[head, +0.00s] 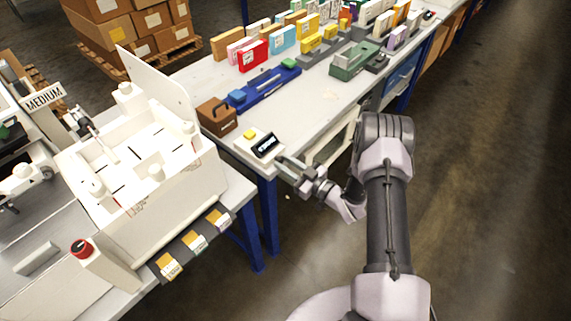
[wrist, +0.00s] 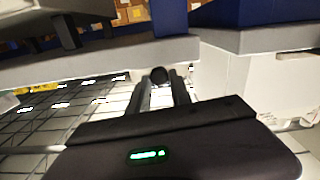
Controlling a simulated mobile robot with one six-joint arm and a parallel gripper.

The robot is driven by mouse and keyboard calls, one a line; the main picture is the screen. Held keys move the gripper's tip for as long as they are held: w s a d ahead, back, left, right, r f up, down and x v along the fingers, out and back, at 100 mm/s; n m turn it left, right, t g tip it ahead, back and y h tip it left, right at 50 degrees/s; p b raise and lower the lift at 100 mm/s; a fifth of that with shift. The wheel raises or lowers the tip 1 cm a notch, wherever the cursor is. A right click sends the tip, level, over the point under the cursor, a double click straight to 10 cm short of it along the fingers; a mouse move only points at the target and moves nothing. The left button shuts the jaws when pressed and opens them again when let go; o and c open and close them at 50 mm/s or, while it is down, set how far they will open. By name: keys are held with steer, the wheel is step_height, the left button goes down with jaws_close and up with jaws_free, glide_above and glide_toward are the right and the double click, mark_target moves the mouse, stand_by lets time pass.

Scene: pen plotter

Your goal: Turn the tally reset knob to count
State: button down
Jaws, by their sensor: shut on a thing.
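The tally unit (head: 262,147) is a small white box with a yellow button and a black display, at the near corner of the grey table. My gripper (head: 280,166) reaches in from the right, at the table's edge beside the unit. In the wrist view, a small round dark knob (wrist: 160,75) sits between the fingertips of my gripper (wrist: 161,82), and the two fingers are shut on it. Its markings and pointer cannot be made out. In the head view the knob is hidden by the gripper and the table corner.
The grey table edge (wrist: 110,58) runs close behind the knob. A brown box with a handle (head: 217,116) and a blue tool (head: 262,92) lie beyond the tally unit. A white machine (head: 190,190) stands to the left. The floor at right is clear.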

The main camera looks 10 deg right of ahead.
steer(key=shift+n, duration=0.3)
steer(key=c, duration=1.2)
jaws_free()
steer(key=p+v, duration=0.4)
steer(key=v, duration=1.3)
steer(key=shift+s+d, duration=0.15)
steer(key=shift+s, duration=0.05)
steer(key=shift+d, duration=0.1)
